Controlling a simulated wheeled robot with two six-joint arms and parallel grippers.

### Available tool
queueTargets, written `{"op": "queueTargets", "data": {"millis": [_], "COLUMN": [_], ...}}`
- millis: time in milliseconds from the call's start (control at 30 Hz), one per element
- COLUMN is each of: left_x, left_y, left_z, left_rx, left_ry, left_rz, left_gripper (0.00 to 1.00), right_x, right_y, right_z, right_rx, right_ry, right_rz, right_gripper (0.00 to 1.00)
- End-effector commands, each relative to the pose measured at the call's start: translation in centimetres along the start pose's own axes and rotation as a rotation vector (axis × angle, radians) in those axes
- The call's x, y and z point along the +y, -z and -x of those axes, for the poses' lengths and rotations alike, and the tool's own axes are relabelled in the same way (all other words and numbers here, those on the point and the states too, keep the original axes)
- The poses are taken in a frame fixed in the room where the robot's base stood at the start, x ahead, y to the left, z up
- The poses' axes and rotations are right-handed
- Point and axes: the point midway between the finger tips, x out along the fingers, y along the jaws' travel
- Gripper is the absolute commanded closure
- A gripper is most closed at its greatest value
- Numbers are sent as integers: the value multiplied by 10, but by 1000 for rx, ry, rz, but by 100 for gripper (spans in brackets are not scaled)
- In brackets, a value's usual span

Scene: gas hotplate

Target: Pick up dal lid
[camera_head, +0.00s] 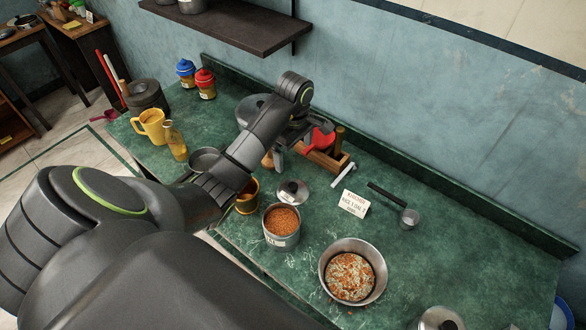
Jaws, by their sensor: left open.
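A round metal lid with a dark knob (292,191) lies on the green counter, just behind a metal canister of orange dal (282,226). The canister is uncovered. My left arm reaches in from the left across the counter. My left gripper (289,146) is open, behind the lid and apart from it, near a wooden rack; its fingers are partly hidden by my arm and dark things around it. Another metal lid (440,318) is cut off at the lower right edge. My right gripper is out of view.
A steel bowl of rice and dal (352,272), a small card sign (354,203) and a long-handled ladle (408,218) stand right of the canister. A wooden rack with a red utensil (319,142) is behind. The right counter is mostly clear.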

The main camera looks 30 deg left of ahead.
Motion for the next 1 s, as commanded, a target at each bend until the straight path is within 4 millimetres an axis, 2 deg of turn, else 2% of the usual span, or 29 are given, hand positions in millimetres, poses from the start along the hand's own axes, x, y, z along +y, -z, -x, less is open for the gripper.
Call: {"op": "queueTargets", "data": {"millis": [33,200,800,1000], "left_x": [0,0,0,0], "left_y": [0,0,0,0], "left_z": [-10,-31,-99,-114], "left_rx": [-1,-1,-2,-2], "left_ry": [0,-1,-2,-2], "left_rz": [0,1,1,1], "left_gripper": [0,0,0,0], "right_x": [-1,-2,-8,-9], "right_y": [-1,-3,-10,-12], "right_z": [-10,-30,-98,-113], "right_rx": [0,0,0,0], "right_ry": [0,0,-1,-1], "right_rz": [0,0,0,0], "right_gripper": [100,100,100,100]}}
